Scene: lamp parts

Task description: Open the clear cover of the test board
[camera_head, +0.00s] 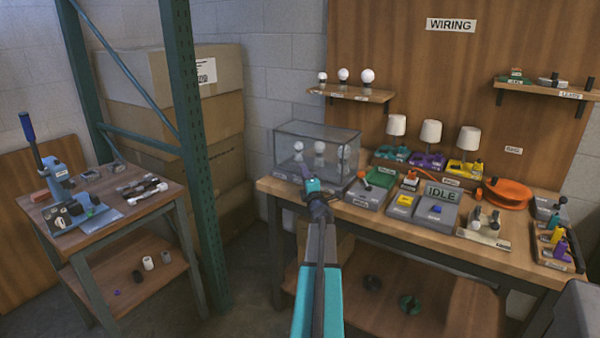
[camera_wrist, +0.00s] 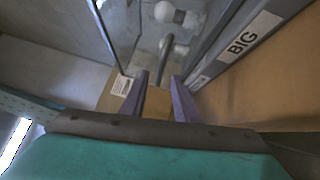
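The clear cover (camera_head: 330,133) is a see-through box with dark edges at the left end of the workbench. It stands closed over several white bulbs (camera_head: 319,149). In the wrist view its clear pane (camera_wrist: 205,22) rises ahead of my fingers, with a bulb (camera_wrist: 165,12) behind it. My gripper (camera_head: 305,172) is at the cover's front lower edge. In the wrist view its two purple fingers (camera_wrist: 160,82) are apart. A thin grey bar (camera_wrist: 164,58) shows between and beyond them; I cannot tell whether they touch it.
A grey strip labelled BIG (camera_wrist: 240,42) runs close on the right in the wrist view. A grey box with a green top (camera_head: 371,187) and the IDLE panel (camera_head: 440,190) stand right of the cover. A green rack post (camera_head: 190,130) stands at the left.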

